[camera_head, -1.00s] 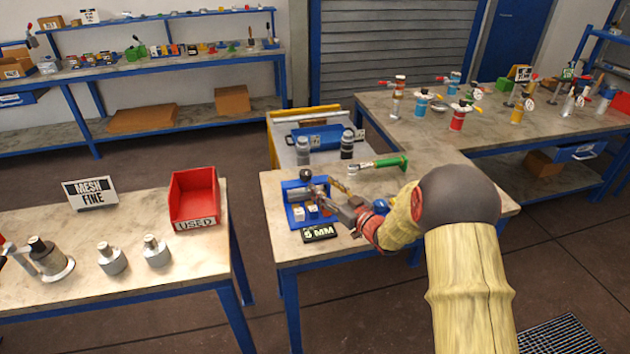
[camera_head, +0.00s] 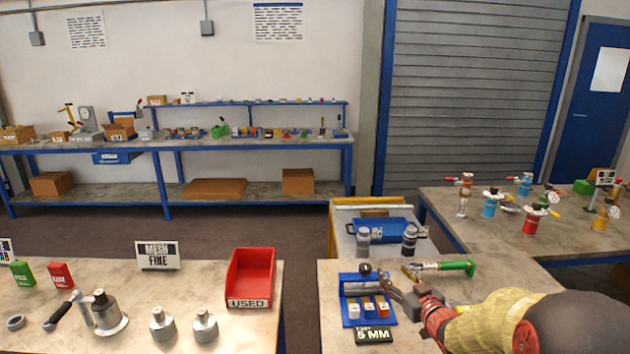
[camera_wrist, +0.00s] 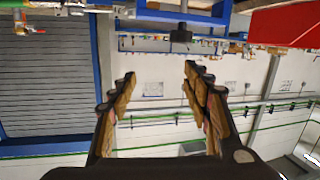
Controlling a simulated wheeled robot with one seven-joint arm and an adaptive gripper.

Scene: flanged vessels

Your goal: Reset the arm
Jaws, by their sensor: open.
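My gripper (camera_head: 398,290) is at the right of the blue tool holder (camera_head: 347,290) on the middle table in the head view. In the wrist view my gripper (camera_wrist: 158,85) has its two fingers spread apart with nothing between them. Beyond the fingers, the wrist view shows the wall and shutter. The holder carries several small blocks and a dark knob, and a 5 MM label (camera_head: 373,335) lies in front of it. My arm comes in from the lower right and hides part of the table.
A green-handled tool (camera_head: 445,267) lies behind my arm. A red USED bin (camera_head: 250,277) and a MESH FINE sign (camera_head: 157,255) are on the left table. Several flanged vessels (camera_head: 533,218) stand at right.

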